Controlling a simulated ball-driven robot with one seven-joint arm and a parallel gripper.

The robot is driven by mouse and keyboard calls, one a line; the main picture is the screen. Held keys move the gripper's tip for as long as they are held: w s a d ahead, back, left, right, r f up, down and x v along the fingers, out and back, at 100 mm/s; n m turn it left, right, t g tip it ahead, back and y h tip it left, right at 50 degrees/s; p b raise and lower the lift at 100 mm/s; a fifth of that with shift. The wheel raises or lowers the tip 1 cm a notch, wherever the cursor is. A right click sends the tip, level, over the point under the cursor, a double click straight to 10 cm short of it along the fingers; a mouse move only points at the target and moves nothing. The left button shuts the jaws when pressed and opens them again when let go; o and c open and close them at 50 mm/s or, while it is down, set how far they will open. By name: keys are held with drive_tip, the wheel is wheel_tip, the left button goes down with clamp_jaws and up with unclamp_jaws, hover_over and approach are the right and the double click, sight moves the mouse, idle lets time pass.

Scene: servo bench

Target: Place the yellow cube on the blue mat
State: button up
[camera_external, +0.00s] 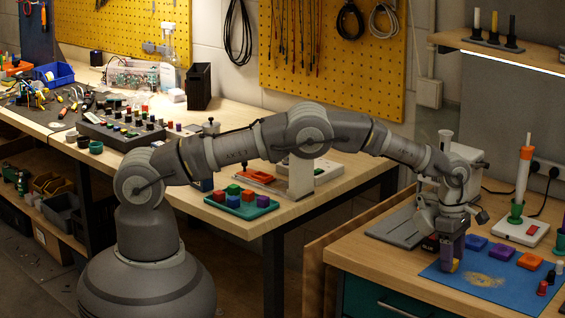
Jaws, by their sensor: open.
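The blue mat (440,284) lies on the right bench near its front edge. A small yellow cube (454,267) shows at the tips of my gripper (449,265), at the left part of the mat. My gripper points down and is open around or right beside the cube. The fingers hide part of the cube, and I cannot tell whether they touch it. The cube appears to be at mat level.
A tan patch (484,280) marks the mat. A white stand (521,229) is behind.

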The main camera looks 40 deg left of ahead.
wheel_tip(320, 180, up, 12)
drive_tip(key=a+p, duration=0.1)
drive_tip(key=p, duration=0.1)
drive_tip(key=shift+a+f+p, duration=0.2)
drive_tip(key=shift+f+p, duration=0.05)
drive_tip(key=shift+p, duration=0.1)
drive_tip(key=w+a+r+m+t+h, duration=0.1)
drive_tip(key=w+a+r+m+t, duration=0.2)
drive_tip(key=a+r, duration=0.65)
drive_tip(key=w+a+r+m+t, duration=0.2)
drive_tip(key=w+a+r, duration=0.2)
drive_tip(key=a+r, duration=0.55)
drive_tip(key=w+a+r+m+t+h, duration=0.1)
drive_tip(key=w+a+r+m+t, duration=0.25)
drive_tip(key=r, duration=0.95)
drive_tip(key=s+a+r+m+t, duration=0.2)
drive_tip(key=s+a+r+m, duration=0.2)
drive_tip(key=a+r, duration=1.1)
drive_tip(key=s+a+r+m+t+y, duration=0.3)
drive_tip(key=s+a+r+m+t, duration=0.2)
drive_tip(key=s+a+r, duration=0.5)
drive_tip(key=s+a, duration=0.2)
drive_tip(key=shift+s+r+m, duration=0.25)
drive_tip(key=shift+s+m, duration=0.1)
